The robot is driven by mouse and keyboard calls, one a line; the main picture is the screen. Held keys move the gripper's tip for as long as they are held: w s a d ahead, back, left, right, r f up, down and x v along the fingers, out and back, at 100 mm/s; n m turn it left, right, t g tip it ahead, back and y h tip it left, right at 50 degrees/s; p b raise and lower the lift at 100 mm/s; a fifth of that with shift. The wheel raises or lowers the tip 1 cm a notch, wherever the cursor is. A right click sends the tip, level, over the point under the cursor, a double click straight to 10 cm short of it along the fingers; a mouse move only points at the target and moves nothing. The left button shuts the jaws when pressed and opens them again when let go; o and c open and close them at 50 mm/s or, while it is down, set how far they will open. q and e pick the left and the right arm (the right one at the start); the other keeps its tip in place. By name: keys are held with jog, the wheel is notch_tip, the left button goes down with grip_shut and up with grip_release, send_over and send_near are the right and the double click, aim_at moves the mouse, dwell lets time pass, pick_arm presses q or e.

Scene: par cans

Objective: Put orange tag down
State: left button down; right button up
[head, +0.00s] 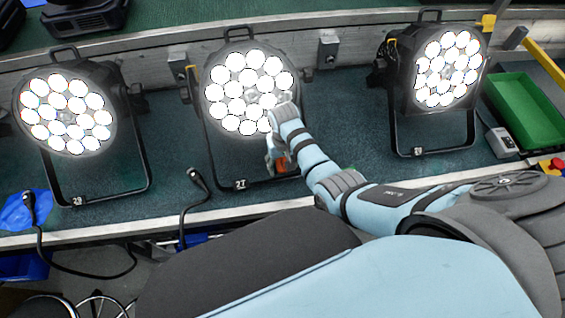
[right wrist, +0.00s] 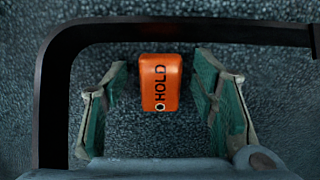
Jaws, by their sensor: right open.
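The orange tag (right wrist: 160,82), printed HOLD with a small hole near its lower end, lies on the dark textured surface in the right wrist view. My right gripper (head: 277,163) is open, with one green-padded finger on each side of the tag and a gap on both sides. In the head view the gripper is low in front of the middle par can (head: 244,85), and the tag is mostly hidden beside my wrist. My left gripper is not in view.
The middle can's black bracket (right wrist: 180,32) curves around the tag area. Lit par cans stand at left (head: 66,112) and right (head: 447,70). A green tray (head: 525,112) is at far right. A black cable connector (head: 197,178) lies left of my gripper.

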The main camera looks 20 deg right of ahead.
aim_at(283, 166)
notch_tip(283, 166, up, 12)
jog(key=p, duration=0.4)
jog(key=shift+r, duration=0.2)
